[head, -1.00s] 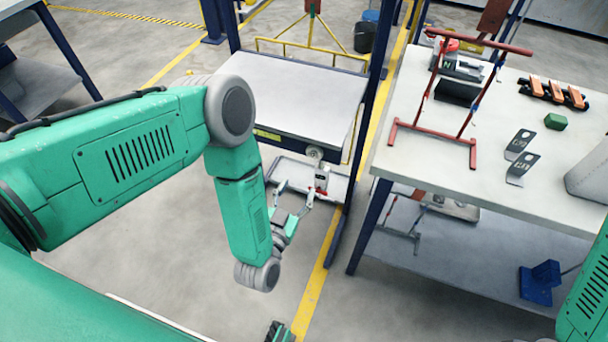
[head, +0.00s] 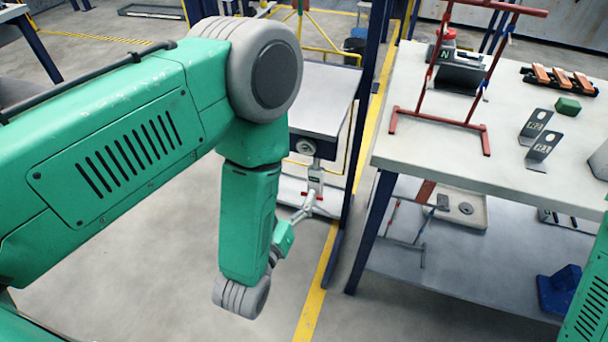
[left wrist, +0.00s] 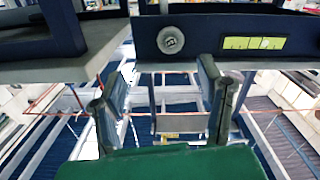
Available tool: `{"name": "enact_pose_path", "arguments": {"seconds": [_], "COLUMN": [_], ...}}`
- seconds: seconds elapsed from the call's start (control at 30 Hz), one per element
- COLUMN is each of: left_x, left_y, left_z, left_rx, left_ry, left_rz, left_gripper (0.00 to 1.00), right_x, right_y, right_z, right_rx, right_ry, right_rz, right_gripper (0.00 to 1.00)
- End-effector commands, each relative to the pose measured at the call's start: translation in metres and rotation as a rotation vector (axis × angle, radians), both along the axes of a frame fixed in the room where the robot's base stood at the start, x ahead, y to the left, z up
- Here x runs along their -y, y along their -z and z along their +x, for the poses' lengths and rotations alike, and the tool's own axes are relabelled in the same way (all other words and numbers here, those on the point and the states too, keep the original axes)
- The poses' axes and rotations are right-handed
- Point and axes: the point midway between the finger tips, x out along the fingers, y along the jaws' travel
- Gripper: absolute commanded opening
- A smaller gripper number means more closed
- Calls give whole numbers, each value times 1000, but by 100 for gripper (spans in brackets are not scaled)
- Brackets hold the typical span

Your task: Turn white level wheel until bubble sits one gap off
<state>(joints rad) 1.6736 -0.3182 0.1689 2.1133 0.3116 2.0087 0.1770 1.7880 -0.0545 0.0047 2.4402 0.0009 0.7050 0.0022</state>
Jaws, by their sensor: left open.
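The white level wheel (left wrist: 171,40) is a small round knob on the dark blue front rail of a rack, near the top of the left wrist view. It also shows below the grey rack shelf in the head view (head: 305,147). Right of it, a yellow-green level vial (left wrist: 254,43) has dark marks and a pale bubble; the exact gap is too small to read. My left gripper (left wrist: 163,80) is open and empty, its fingers spread below the wheel and apart from it. In the head view the left gripper (head: 302,208) is partly hidden by my wrist.
A white and red item (head: 315,180) shows below the wheel, near the gripper. The rack's blue post (head: 362,110) stands close on the right. Beyond it, a white table (head: 440,165) carries a red frame (head: 437,117), metal brackets and a green block. Open floor lies in front.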

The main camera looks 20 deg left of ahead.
Motion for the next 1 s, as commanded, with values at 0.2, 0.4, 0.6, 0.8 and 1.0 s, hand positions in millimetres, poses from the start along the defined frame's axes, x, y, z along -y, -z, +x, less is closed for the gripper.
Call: {"name": "enact_pose_path", "arguments": {"seconds": [0.2,0.4,0.6,0.8,1.0], "left_x": [-12,-17,-15,-16,-13], "left_y": [0,-6,-6,-8,-7], "left_z": [-7,-7,2,17,58], "left_rx": [21,23,11,21,31], "left_ry": [-12,-22,-24,-26,-20], "left_rz": [-43,-58,-64,-59,-55], "left_gripper": [62,62,62,62,62], "right_x": [0,0,0,0,0], "right_y": [45,45,34,22,24], "right_z": [0,0,0,0,0], "right_rx": [1,1,1,1,1], "right_ry": [0,0,0,0,0], "right_rz": [0,0,0,0,0], "right_gripper": [0,0,0,0,0]}}
